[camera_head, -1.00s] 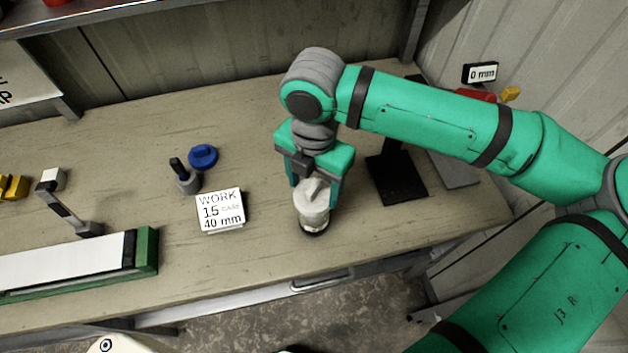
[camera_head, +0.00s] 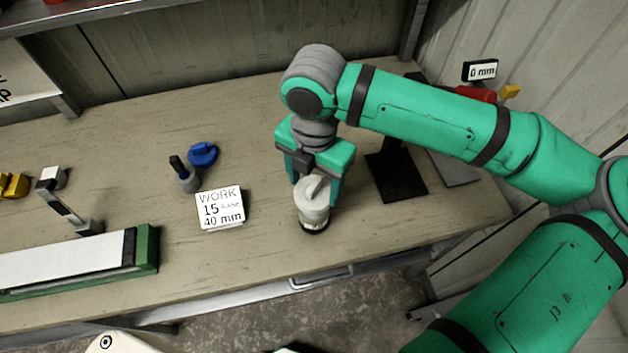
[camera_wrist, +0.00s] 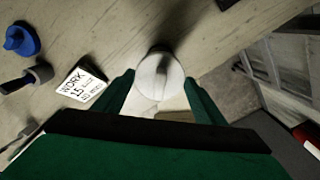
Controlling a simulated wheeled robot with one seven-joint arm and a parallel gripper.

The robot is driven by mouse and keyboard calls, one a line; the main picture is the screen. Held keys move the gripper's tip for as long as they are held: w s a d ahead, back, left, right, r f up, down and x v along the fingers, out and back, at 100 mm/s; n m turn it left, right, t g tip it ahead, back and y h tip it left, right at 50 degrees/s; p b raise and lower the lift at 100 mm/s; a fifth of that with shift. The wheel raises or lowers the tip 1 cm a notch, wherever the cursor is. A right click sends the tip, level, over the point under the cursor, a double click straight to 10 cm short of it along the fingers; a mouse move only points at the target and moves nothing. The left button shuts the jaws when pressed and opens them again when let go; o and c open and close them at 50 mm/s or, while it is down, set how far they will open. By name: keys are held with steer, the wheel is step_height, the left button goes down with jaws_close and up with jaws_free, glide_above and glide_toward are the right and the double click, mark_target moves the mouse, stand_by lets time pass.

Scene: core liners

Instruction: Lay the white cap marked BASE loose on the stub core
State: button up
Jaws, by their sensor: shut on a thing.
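The white cap (camera_head: 312,192) has a raised ridge across its top and sits upright at the top of the stub core (camera_head: 314,216), a short cylinder on a dark base near the bench's front edge. My gripper (camera_head: 316,190) points down over it, with a finger on each side, shut on the white cap. In the wrist view the cap (camera_wrist: 160,74) lies between the two fingertips (camera_wrist: 160,88). Whether the cap bears fully on the core cannot be told. No BASE marking is readable.
A WORK sign (camera_head: 220,208) stands left of the core. Behind it are a blue cap (camera_head: 203,154) and a grey tool with a black handle (camera_head: 185,175). A black stand base (camera_head: 397,178) is to the right. A green-ended white tray (camera_head: 70,262) lies left.

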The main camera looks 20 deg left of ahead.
steer(key=shift+f, duration=0.6)
stand_by(1.0)
steer(key=o, duration=1.1)
steer(key=shift+o, duration=0.6)
steer(key=shift+o, duration=1.2)
steer(key=shift+r, duration=0.1)
